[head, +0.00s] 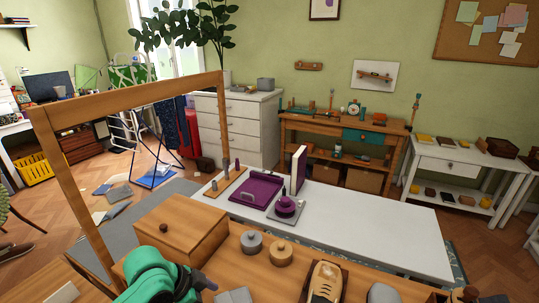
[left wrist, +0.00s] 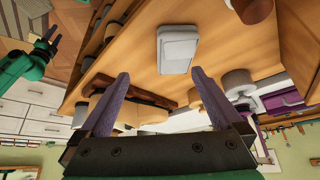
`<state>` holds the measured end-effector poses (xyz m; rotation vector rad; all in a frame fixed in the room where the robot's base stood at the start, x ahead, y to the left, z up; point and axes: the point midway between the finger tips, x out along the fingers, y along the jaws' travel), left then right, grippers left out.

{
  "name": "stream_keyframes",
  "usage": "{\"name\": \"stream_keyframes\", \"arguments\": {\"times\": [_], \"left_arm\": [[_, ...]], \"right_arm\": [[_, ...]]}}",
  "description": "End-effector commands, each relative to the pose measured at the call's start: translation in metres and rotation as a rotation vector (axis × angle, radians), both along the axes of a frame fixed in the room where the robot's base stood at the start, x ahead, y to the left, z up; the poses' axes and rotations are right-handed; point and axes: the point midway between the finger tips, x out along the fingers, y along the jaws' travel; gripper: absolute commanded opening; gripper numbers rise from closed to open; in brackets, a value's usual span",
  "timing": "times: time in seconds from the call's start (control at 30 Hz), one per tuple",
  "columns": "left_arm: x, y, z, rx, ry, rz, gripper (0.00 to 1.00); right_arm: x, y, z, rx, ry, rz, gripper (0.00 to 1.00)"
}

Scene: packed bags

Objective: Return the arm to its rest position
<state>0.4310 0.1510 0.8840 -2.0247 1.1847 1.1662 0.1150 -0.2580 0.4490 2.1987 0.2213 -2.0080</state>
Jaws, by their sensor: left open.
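My left arm (head: 155,277) is green and comes in at the bottom left of the head view, over the wooden bench. Its dark gripper (head: 198,282) is small and partly hidden there, close to the front of a wooden box. In the left wrist view the left gripper (left wrist: 161,82) is open, its two purple fingers wide apart with nothing between them. A white block-like thing (left wrist: 178,48) lies on the bench beyond the fingertips. My right gripper (left wrist: 48,38) shows at the upper left of that view, with its fingers apart and empty.
A wooden box (head: 183,228) with a knob stands close to my left arm. A tall wooden frame (head: 72,185) rises at the left. Round lidded pots, grey (head: 251,242) and wooden (head: 280,249), stand along the bench. Behind is a white table (head: 375,225) with a purple tray (head: 258,191).

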Motion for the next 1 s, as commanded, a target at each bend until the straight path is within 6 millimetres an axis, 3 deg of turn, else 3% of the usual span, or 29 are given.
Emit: {"name": "stream_keyframes", "arguments": {"times": [0.07, 0.17, 0.37, 0.5, 0.53, 0.77, 0.9, 1.0], "left_arm": [[-0.018, -0.011, -0.017, -0.020, 0.015, 0.110, 1.00], [-0.035, -0.003, -0.030, -0.010, 0.032, 0.287, 1.00], [-0.082, 0.040, -0.050, 0.055, 0.108, 0.655, 1.00], [-0.127, 0.077, -0.060, 0.139, 0.175, 0.902, 1.00], [-0.128, 0.080, -0.068, 0.150, 0.181, 0.919, 1.00], [-0.116, 0.077, -0.156, 0.171, 0.210, 0.894, 1.00], [-0.124, 0.076, -0.218, 0.186, 0.235, 0.885, 1.00], [-0.141, 0.078, -0.273, 0.201, 0.258, 0.878, 1.00]], "right_arm": [[0.000, 0.000, 0.000, 0.000, 0.000, 0.000, 0.50], [0.000, 0.000, 0.000, 0.000, 0.000, 0.000, 0.50], [0.000, 0.000, 0.000, 0.000, 0.000, 0.000, 0.50], [0.000, 0.000, 0.000, 0.000, 0.001, 0.000, 0.50], [0.000, 0.000, 0.000, 0.000, 0.000, 0.000, 0.50], [-0.001, -0.001, 0.000, -0.001, 0.001, 0.000, 0.50], [0.000, -0.001, 0.000, -0.001, 0.001, 0.000, 0.50], [0.000, -0.001, 0.000, -0.002, 0.001, 0.000, 0.50]]}}
